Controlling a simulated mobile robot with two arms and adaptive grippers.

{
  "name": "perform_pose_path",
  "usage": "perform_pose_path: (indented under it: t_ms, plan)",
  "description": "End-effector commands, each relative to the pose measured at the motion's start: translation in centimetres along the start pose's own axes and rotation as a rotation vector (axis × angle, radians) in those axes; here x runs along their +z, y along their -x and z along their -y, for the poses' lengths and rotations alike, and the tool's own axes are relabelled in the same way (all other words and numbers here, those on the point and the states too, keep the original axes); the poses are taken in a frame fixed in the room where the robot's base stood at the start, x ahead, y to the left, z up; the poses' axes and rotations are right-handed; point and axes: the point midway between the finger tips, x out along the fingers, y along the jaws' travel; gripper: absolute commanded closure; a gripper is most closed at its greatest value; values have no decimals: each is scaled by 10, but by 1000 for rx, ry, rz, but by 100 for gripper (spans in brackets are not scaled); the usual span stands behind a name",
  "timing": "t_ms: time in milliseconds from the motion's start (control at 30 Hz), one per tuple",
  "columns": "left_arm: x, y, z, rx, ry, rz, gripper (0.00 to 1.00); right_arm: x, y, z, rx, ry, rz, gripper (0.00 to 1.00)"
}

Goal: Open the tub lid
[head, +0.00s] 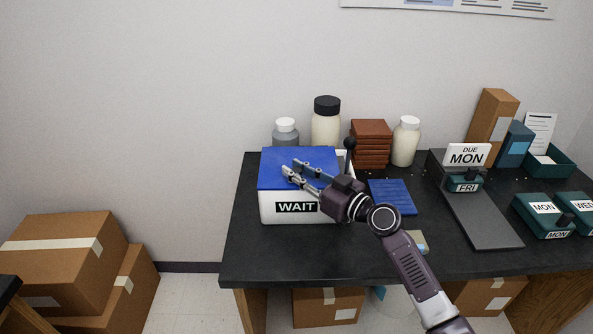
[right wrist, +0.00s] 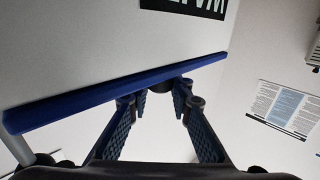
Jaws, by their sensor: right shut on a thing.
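The white tub (head: 270,207) with a black WAIT label stands at the left of the dark table. Its blue lid (head: 280,155) lies over the top, and a white strip shows beside the lid's right edge. My right gripper (head: 290,167) reaches in from the right over the lid. In the right wrist view the lid (right wrist: 80,100) shows as a blue band along the tub (right wrist: 80,45), with a small dark knob (right wrist: 182,86) at its edge. My right gripper's fingers (right wrist: 165,103) are around the knob, shut on it. The contact is partly hidden. My left gripper is out of view.
White-capped bottles (head: 406,142), a black-capped jar (head: 326,120) and brown blocks (head: 371,130) stand behind. A blue pad (head: 392,196) lies to the right of the tub. Green boxes (head: 541,217) and a dark ramp (head: 480,222) are further right. The table front is mostly bare.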

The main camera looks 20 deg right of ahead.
Motion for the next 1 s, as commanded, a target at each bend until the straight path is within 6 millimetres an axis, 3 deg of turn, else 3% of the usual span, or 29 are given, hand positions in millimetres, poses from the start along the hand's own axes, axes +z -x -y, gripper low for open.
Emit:
perform_pose_path:
  t_ms: [167, 367, 800, 1000]
  plan:
    - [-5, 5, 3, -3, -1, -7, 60, -3, 0, 0, 0, -5, 6, 100]
    - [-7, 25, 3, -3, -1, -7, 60, -15, -1, -2, 1, -36, 38, 100]
    - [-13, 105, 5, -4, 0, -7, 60, -56, -12, -13, 1, -208, 212, 100]
    - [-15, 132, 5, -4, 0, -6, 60, -73, -21, -22, 2, -303, 306, 100]
